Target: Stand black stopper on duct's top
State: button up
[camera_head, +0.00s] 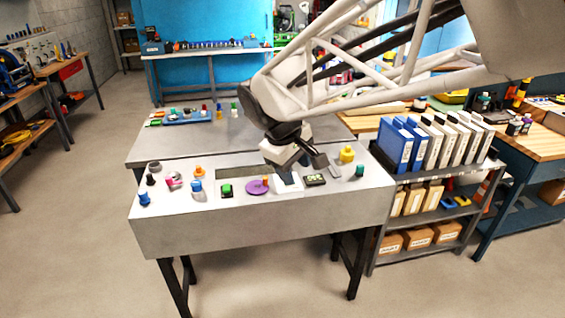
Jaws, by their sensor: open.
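A small black upright piece (150,180), which looks like the black stopper, stands near the left end of the long grey box-like bench top. This long grey body (215,233), with a dark rectangular opening in its upper face, may be the duct; I cannot tell for sure. My gripper (298,170) is open, pointing down over the right half of the grey top, above or beside a white block (289,186). It is far to the right of the black piece. Nothing shows held between the fingers, though the view there is small.
A blue piece (144,198), a pink piece (170,183), an orange piece (199,172) and a green button block (226,189) stand on the left half. A purple disc (256,187), a black display box (315,180) and a yellow piece (347,155) stand further right.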

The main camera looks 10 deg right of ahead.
jog(key=s+d+f+m+y, duration=0.1)
jog(key=s+d+f+m, duration=0.1)
jog(key=s, duration=0.7)
jog(key=s+d+f+m+y, duration=0.2)
jog(key=s+m, duration=0.3)
jog(key=s, duration=0.5)
jog(key=shift+d+t, duration=0.2)
jog(key=shift+t, duration=0.2)
